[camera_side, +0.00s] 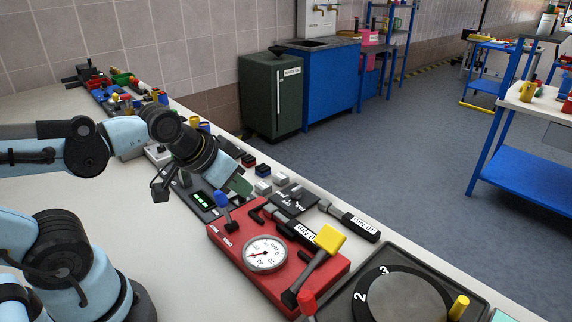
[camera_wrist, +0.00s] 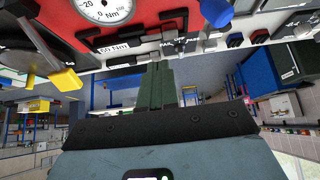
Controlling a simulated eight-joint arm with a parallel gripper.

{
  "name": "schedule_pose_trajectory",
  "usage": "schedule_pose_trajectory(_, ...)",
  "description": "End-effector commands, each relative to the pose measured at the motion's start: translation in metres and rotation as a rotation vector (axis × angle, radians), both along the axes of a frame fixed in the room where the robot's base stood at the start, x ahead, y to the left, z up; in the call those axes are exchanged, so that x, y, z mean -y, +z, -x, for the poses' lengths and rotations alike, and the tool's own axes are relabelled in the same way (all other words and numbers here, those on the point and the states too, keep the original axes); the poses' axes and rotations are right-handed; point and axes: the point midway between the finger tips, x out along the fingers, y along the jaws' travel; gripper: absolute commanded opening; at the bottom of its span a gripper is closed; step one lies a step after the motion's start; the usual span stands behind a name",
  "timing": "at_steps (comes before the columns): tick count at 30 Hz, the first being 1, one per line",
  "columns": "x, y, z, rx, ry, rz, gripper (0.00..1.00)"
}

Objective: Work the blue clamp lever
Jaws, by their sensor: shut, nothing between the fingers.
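The blue clamp lever (camera_side: 222,199) stands up from the far left corner of the red block (camera_side: 225,243). Its blue handle leans slightly to the left in the side view. In the wrist view the blue handle (camera_wrist: 217,12) shows at the top, right of the fingers. My gripper (camera_side: 241,186) is shut and empty. It is close to the lever, a little above and to the right of the handle in the side view, and I see a gap between them. In the wrist view the green fingers (camera_wrist: 158,72) are together, with nothing held.
The red block carries a round dial gauge (camera_side: 265,253) and a yellow-headed lever (camera_side: 329,240). A red knob (camera_side: 307,303) stands at its front. A dark turntable (camera_side: 400,297) is to the right. Small blocks and a black-handled tool (camera_side: 350,222) lie behind.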

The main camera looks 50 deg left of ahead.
Motion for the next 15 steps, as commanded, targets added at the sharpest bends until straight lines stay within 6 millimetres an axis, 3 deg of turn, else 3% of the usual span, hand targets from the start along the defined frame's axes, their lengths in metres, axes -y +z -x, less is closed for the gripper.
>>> schedule_pose_trajectory(11, 0.0000, 0.0000, 0.0000, 0.000, 0.000, 0.000, 0.00)
schedule_pose_trajectory(15, 0.0000, 0.0021, -0.0001, 0.000, 0.000, 0.000, 0.18)
